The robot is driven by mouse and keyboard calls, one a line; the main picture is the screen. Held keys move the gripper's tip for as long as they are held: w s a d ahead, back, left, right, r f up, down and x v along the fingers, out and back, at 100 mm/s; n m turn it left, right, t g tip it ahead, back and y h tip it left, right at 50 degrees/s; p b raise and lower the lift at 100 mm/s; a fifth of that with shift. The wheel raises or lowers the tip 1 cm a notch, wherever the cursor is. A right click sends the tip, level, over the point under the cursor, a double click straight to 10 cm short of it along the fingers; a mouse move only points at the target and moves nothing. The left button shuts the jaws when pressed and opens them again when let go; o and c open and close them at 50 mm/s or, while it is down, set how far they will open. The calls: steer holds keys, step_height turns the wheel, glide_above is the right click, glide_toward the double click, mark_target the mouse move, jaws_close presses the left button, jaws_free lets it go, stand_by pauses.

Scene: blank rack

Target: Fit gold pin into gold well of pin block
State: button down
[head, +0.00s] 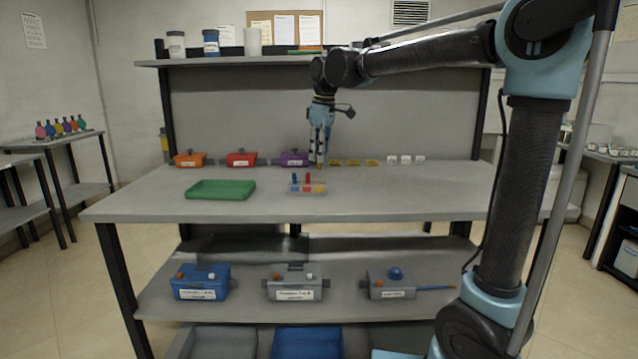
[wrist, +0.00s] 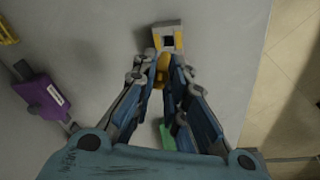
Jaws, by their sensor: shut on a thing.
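The pin block (head: 293,191) stands on the bench, with blue and red pins upright in it and coloured faces along its front. In the wrist view, its end with a square dark well (wrist: 168,40) shows just beyond my fingertips; the rest is hidden by my gripper. My gripper (head: 319,158) points down above the right part of the block. It also shows in the wrist view (wrist: 165,68), shut on the gold pin (wrist: 161,66). The pin appears beside the well rather than over it in that view. I cannot tell the height of its lower end.
A green tray (head: 220,183) lies left of the block. The bench right of the block is clear.

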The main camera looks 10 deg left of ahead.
step_height(320, 180, down, 7)
steer(key=shift+f, duration=0.1)
stand_by(0.4)
steer(key=shift+s+d+f, duration=0.1)
steer(key=shift+f, duration=0.25)
steer(key=c, duration=1.7)
jaws_free()
steer(key=shift+o, duration=0.5)
steer(key=shift+f, duration=0.15)
